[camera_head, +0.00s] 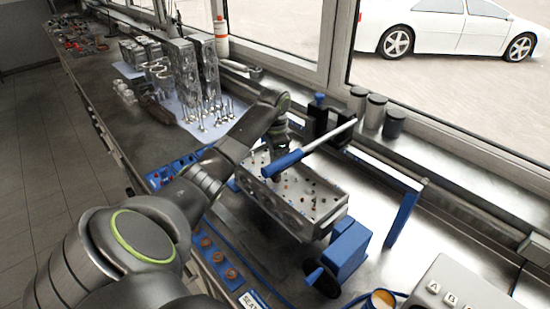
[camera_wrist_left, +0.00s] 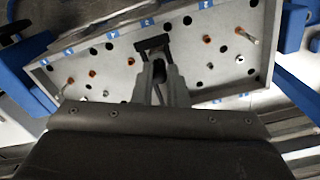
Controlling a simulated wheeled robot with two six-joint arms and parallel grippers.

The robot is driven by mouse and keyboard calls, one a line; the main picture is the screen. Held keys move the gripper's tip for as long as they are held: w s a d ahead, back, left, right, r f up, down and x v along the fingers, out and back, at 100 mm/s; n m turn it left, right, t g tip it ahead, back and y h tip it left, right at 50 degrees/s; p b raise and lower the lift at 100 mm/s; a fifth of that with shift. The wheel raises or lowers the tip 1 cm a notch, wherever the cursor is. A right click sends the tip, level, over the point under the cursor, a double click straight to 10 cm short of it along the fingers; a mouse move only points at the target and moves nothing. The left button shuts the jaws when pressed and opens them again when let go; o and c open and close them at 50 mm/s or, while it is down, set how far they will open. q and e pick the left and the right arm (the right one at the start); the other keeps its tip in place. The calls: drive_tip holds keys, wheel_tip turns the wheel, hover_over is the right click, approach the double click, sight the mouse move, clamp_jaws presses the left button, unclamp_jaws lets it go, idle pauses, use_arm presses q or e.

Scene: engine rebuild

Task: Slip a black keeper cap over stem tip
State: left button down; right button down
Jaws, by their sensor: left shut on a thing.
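The grey cylinder head (camera_head: 292,215) sits on the bench in the head view; its top face with several holes and orange-brown rings also fills the left wrist view (camera_wrist_left: 205,55). Thin metal stems (camera_wrist_left: 247,37) stick up from some holes. My left gripper (camera_head: 281,165) points down over the far part of the head. In the left wrist view, my left gripper (camera_wrist_left: 159,72) is shut on a small dark piece (camera_wrist_left: 159,68), which seems to be the black keeper cap. The fingers hide most of it. I cannot tell whether it touches a stem. My right gripper is not in view.
A blue-handled bar (camera_head: 310,147) slants just above the head, close to my left wrist. Several upright valves (camera_head: 208,120) stand on a pale sheet farther back. A blue clamp block (camera_head: 346,250) is at the head's near end. Dark-lidded jars (camera_head: 375,110) line the sill.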

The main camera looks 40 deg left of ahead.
use_arm(q)
drive_tip(key=shift+f, duration=0.5)
drive_tip(key=c, duration=1.4)
unclamp_jaws()
drive_tip(key=shift+o, duration=0.2)
